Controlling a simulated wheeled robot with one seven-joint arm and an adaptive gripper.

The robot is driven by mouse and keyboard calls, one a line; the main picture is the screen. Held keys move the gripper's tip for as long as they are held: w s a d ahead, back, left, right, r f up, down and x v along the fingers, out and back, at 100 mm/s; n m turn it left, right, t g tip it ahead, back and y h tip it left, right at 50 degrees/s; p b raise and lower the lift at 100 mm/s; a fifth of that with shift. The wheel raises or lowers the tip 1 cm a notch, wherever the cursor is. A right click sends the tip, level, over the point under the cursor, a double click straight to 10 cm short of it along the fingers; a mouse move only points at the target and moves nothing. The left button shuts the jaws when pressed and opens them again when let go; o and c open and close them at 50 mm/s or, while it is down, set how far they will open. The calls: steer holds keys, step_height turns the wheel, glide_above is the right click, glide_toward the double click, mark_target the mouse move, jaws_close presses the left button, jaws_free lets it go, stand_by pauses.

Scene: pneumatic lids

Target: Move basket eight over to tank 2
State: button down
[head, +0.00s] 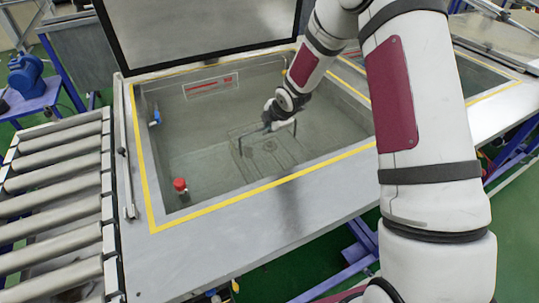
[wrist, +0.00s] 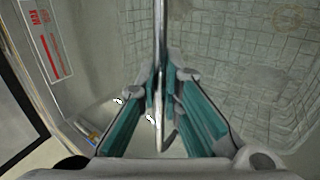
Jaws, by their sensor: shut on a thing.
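A wire basket (head: 262,158) sits low inside the open tank (head: 185,130) in the middle of the head view. Its number cannot be read. My gripper (head: 268,124) reaches down into this tank and is shut on the basket's thin metal handle. In the wrist view the teal finger pads of my gripper (wrist: 163,78) close around the handle rod (wrist: 161,25), which runs up between them. Whether the basket touches the tank floor is unclear. My arm hides part of the second tank (head: 480,78) at the right; no tank number is legible.
The tank's dark lid (head: 200,35) stands raised behind it. A red knob (head: 180,185) is in the tank's front left corner. A roller conveyor (head: 50,200) runs along the left. The grey deck in front (head: 230,240) is clear.

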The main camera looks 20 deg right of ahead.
steer(key=shift+r+p, duration=0.6)
steer(key=shift+r, duration=1.05)
step_height(320, 180, up, 22)
steer(key=p, duration=0.6)
steer(key=shift+f, duration=0.15)
stand_by(0.9)
stand_by(3.8)
